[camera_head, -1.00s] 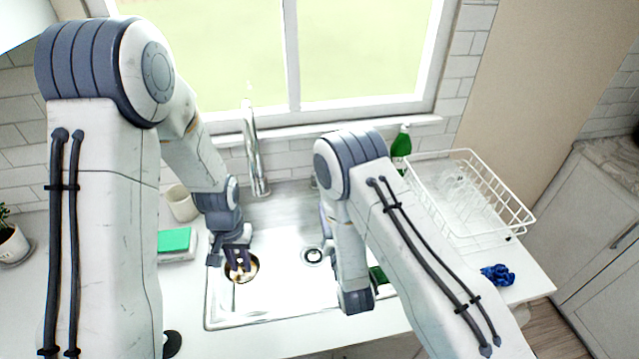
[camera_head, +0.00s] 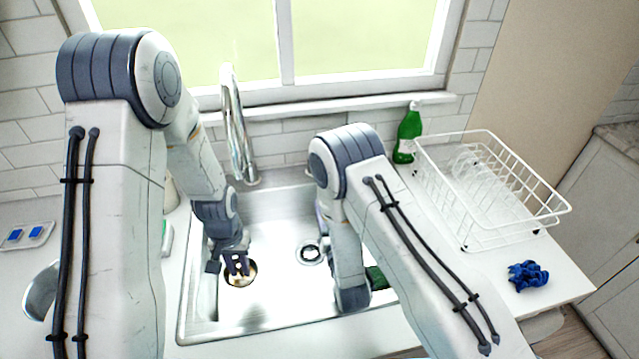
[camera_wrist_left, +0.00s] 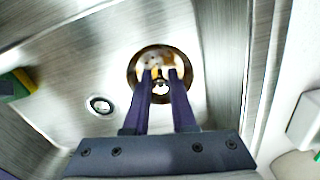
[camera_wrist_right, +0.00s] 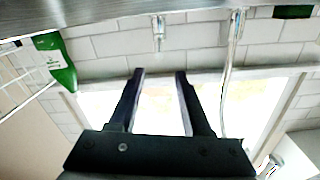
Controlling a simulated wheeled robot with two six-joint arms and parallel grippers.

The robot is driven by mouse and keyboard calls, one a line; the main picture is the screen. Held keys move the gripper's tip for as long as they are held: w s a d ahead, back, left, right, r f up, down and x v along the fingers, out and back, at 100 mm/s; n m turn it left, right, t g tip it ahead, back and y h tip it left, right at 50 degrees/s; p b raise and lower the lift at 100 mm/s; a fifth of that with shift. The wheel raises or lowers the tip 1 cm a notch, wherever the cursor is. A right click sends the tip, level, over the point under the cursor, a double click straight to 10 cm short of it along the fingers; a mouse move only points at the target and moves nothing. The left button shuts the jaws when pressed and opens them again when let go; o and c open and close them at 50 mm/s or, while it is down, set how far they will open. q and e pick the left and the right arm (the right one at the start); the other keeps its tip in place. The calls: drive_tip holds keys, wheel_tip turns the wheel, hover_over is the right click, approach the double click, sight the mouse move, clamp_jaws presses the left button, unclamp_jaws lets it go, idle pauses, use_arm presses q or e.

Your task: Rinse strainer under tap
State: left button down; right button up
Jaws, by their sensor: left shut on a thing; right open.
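The strainer (camera_head: 239,279) is a small round golden-brown disc with a metal rim, over the left part of the sink (camera_head: 285,312). It shows from above in the left wrist view (camera_wrist_left: 135,66). My left gripper (camera_wrist_left: 160,76) is shut on it, with the two fingertips at its middle. I cannot tell how far it is above the sink floor. The tap (camera_head: 232,125) stands behind the sink, back-left; I see no water running. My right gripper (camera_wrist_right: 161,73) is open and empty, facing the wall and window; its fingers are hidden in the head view.
The drain (camera_head: 310,254) lies right of the strainer. A green bottle (camera_head: 408,135) and a white dish rack (camera_head: 515,238) stand to the right, with a blue cloth (camera_head: 528,275) in front. A green item (camera_head: 377,278) is partly hidden behind my right arm. Blue items (camera_head: 27,235) lie far left.

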use_arm(q)
drive_tip(key=shift+r, duration=0.15)
wheel_tip(320, 180, up, 3)
drive_tip(key=p, duration=0.3)
use_arm(e)
drive_tip(key=w, duration=0.4)
drive_tip(key=w+a, duration=0.1)
drive_tip(key=w, duration=0.2)
drive_tip(key=w+a, duration=0.1)
drive_tip(key=w, duration=0.3)
drive_tip(key=shift+w, duration=0.3)
clamp_jaws()
idle(0.3)
